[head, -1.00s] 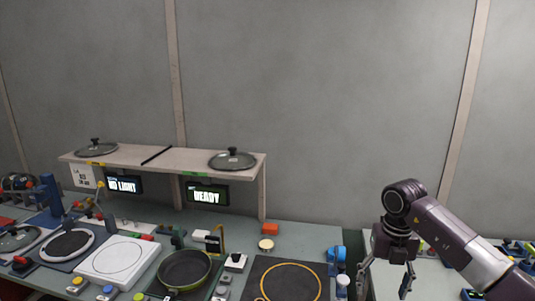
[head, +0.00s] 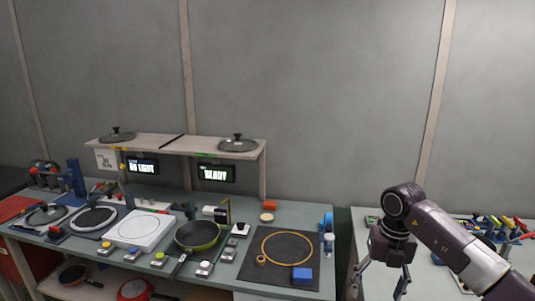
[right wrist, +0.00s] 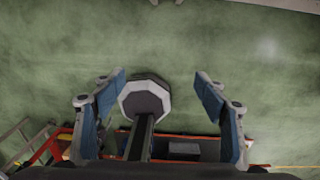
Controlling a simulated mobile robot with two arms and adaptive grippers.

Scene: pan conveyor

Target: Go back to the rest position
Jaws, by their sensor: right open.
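My right gripper (head: 380,284) hangs at the lower right of the head view, fingers pointing down and spread, with nothing between them. It is in front of the gap between the two benches, apart from everything on them. In the right wrist view its two blue-padded fingers (right wrist: 160,88) stand wide apart over green floor. My left gripper shows in neither view.
A long bench holds a dark pan (head: 197,234), a white hotplate (head: 140,229), a black mat (head: 252,271) and a blue block (head: 302,274). A shelf (head: 188,145) carries two lids. A second bench (head: 425,279) with tools stands right.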

